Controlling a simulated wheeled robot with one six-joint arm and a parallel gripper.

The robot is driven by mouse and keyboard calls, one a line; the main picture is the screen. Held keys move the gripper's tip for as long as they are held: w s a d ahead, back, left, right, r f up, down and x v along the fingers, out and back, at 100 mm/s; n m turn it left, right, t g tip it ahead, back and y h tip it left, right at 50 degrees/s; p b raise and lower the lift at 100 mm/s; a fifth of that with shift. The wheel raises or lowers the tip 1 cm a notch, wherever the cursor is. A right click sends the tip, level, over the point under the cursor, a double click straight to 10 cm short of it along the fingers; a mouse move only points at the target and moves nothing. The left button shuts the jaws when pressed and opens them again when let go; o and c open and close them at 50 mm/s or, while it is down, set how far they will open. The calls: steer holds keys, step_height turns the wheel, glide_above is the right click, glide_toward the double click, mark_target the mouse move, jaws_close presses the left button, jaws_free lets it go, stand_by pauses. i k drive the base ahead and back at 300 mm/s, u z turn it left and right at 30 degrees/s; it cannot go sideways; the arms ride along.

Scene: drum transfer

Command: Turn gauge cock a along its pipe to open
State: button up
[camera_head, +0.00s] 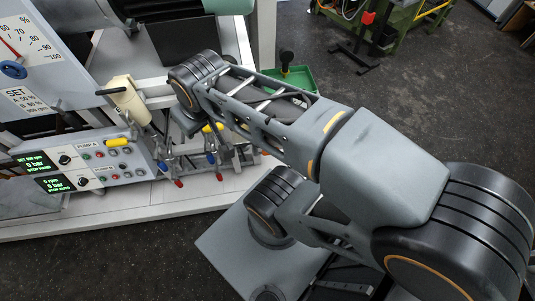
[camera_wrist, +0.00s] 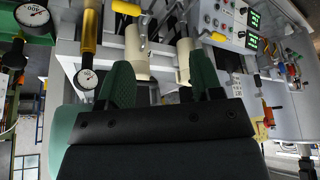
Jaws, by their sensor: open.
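My gripper (camera_wrist: 160,78) shows in the wrist view with its two green fingers apart and nothing between them. Ahead of the fingers are a yellow lever handle (camera_wrist: 126,8) and another yellow handle (camera_wrist: 218,37) by the control panel. A small round gauge (camera_wrist: 87,79) hangs under a brass-coloured pipe (camera_wrist: 90,30), left of the left finger. No label shows which handle is gauge cock a. In the head view, one yellow handle (camera_head: 118,142) lies by the panel and another yellow handle (camera_head: 213,127) shows beside my arm. My arm hides the gripper there.
A pump control panel (camera_head: 85,167) with green displays stands at left. Red-tipped levers (camera_head: 180,183) stick out from the pipework close to my arm. A cream cylinder (camera_head: 127,100) rises behind them. A green tray (camera_head: 293,78) stands behind my arm.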

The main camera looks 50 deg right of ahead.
mark_target(256, 153)
steer(key=u, duration=0.45)
steer(key=k, duration=0.75)
steer(key=u, duration=0.75)
